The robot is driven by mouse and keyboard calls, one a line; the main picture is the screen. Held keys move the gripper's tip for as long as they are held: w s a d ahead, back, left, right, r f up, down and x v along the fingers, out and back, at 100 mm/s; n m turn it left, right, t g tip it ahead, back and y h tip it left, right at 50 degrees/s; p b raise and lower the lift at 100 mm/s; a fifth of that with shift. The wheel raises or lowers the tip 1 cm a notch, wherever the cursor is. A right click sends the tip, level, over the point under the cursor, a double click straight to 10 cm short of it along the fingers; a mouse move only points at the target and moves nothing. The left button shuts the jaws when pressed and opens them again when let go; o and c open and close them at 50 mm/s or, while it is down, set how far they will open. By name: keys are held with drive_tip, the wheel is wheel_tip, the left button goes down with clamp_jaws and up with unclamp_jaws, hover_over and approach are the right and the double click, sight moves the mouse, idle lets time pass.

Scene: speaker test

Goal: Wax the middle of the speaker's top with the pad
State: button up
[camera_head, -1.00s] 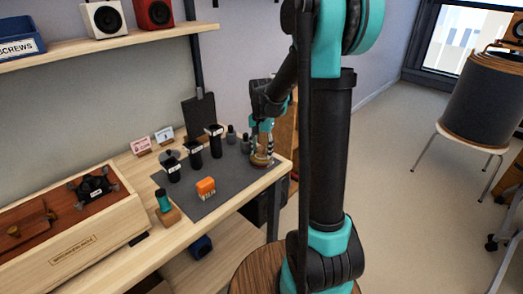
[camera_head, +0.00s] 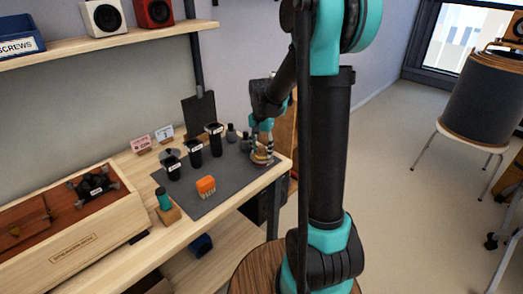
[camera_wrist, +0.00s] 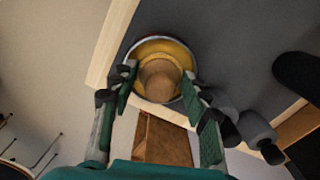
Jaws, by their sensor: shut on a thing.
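My gripper (camera_head: 263,146) is at the right end of the workbench, pointing down over a small round tin (camera_head: 261,160). In the wrist view the tin (camera_wrist: 186,61) has a metal rim and yellow contents. A round tan pad (camera_wrist: 160,78) sits inside it, between my fingers (camera_wrist: 157,88), which are shut on it. Whether the pad touches the yellow contents is hidden. Several speakers are in view: a white one (camera_head: 103,17) and a red one (camera_head: 153,12) on the shelf. I cannot tell which speaker is the task's.
A grey mat (camera_head: 222,185) holds several black containers (camera_head: 195,154), and an orange brush-like block (camera_head: 206,186). A green-topped object (camera_head: 164,199) stands left of it. A long wooden case (camera_head: 88,240) fills the bench's left. A dark drum (camera_head: 484,100) stands on a stool at right.

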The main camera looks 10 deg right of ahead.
sight(261, 147)
idle(0.5)
drive_tip(key=shift+r, duration=3.5)
